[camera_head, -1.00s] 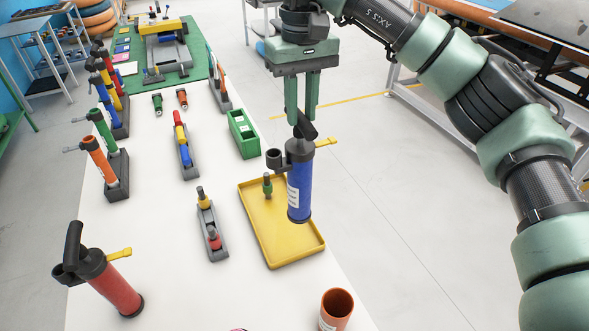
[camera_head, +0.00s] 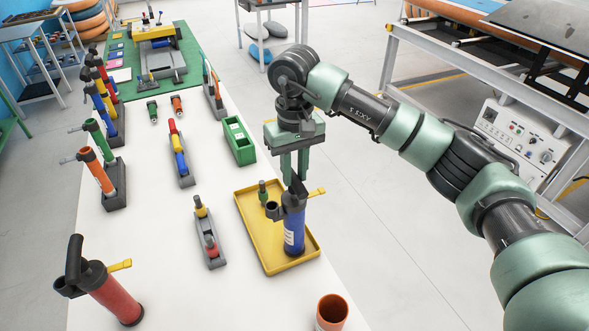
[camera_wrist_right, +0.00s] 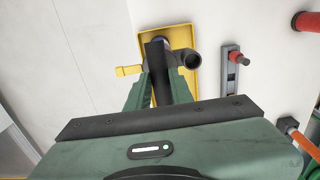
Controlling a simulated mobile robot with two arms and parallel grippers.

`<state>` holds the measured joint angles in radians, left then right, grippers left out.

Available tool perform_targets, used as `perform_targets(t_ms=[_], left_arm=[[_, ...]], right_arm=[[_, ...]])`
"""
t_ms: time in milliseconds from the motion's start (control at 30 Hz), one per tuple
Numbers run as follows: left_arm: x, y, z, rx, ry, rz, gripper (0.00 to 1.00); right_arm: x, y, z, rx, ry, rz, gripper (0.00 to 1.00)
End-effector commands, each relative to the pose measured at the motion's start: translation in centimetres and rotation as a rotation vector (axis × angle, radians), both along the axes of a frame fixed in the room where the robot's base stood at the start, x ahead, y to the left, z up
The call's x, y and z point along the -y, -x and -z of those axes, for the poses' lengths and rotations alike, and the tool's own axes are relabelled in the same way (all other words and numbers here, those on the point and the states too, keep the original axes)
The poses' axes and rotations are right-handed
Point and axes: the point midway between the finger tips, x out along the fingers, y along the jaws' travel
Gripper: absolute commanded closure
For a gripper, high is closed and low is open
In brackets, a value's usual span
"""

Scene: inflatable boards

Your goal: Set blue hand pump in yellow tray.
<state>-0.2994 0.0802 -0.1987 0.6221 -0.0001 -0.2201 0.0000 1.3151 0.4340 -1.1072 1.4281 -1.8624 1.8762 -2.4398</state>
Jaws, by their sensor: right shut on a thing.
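The blue hand pump (camera_head: 293,232) has a black top and a yellow lever. It is upright over the right part of the yellow tray (camera_head: 262,246), its base within the rim. I cannot tell for sure whether the base touches the tray floor. My right gripper (camera_head: 295,178) is shut on the pump's black handle from above. In the right wrist view the black pump top (camera_wrist_right: 187,60) shows between and beyond the fingers, with the tray (camera_wrist_right: 182,34) beneath. A small green-and-black fitting (camera_head: 263,193) stands in the tray's far left part. My left gripper is not in view.
A red hand pump (camera_head: 115,296) stands at the near left. An orange cup (camera_head: 332,311) is near the front edge. A grey holder (camera_head: 209,232) lies left of the tray, a green box (camera_head: 239,143) behind it. White table is clear between them.

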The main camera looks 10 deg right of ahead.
Motion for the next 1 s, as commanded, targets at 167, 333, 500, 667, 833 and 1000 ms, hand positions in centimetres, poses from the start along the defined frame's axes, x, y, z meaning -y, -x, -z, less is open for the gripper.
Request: perform_targets(t_ms=[167,333,500,667,833,1000], left_arm=[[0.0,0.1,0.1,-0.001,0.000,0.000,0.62],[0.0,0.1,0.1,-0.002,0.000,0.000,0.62],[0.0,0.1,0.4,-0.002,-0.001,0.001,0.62],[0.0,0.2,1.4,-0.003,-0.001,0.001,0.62],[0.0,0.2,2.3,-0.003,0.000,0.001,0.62],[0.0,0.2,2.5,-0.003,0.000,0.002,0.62]], right_arm=[[0.0,0.0,0.0,-0.002,0.001,0.000,0.56],[0.0,0.0,0.0,-0.002,0.001,0.000,0.56],[0.0,-0.1,-0.6,0.001,0.001,0.000,0.56],[0.0,-0.1,-3.2,0.004,0.000,-0.002,0.56],[0.0,-0.1,-7.0,0.004,0.001,0.000,0.56],[0.0,-0.1,-10.2,0.003,0.003,0.000,0.56]])
